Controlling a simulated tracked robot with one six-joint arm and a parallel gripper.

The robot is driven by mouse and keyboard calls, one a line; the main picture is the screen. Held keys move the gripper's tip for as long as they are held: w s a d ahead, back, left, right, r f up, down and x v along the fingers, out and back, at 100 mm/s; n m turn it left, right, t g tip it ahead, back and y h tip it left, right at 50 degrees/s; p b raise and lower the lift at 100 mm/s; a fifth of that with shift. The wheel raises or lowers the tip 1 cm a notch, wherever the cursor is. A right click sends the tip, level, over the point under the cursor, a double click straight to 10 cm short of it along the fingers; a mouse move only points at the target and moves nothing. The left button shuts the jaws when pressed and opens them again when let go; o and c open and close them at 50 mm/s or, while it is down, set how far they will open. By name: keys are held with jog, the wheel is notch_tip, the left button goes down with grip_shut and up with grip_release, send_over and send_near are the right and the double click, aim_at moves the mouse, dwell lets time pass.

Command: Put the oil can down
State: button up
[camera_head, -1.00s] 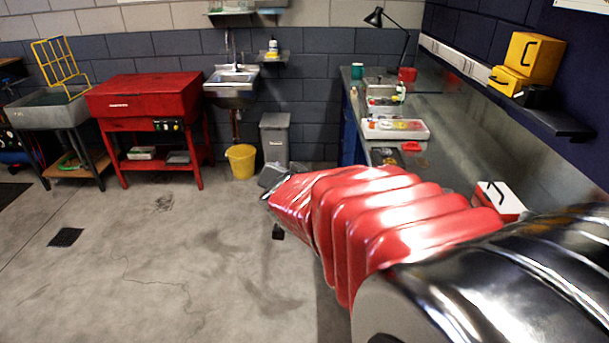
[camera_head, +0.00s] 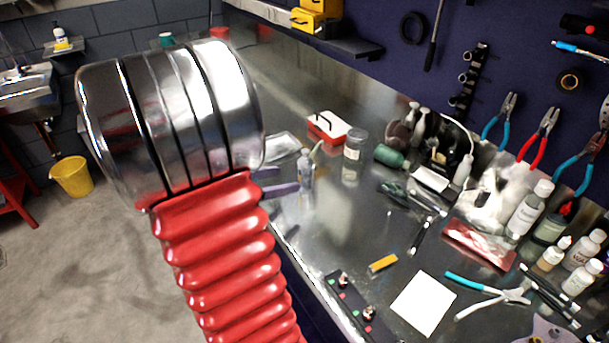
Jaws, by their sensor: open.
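A small, pale bottle with a thin, light spout (camera_head: 306,172) stands upright on the metal bench near its left edge; it looks like the oil can. My gripper (camera_head: 283,181) shows as two purple fingers just left of this bottle, mostly behind my arm. The fingers are open, with a gap between them. The fingertips are close to the bottle's side; I cannot tell whether they touch it. My arm hides the rest of the gripper.
The bench (camera_head: 345,215) has bare metal right of the bottle. Behind stand a red-and-white box (camera_head: 327,127) and a clear jar (camera_head: 354,145). Nearer lie a yellow block (camera_head: 383,264), a white sheet (camera_head: 423,303) and pliers (camera_head: 490,297). Several bottles crowd the right.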

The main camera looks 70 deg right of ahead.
aim_at(300, 176)
jog(key=shift+x, duration=4.25)
jog(key=shift+d+f, duration=0.1)
jog(key=shift+x, duration=2.55)
jog(key=shift+w+f, duration=0.1)
jog(key=shift+w, duration=0.05)
jog(key=shift+c, duration=0.4)
grip_shut()
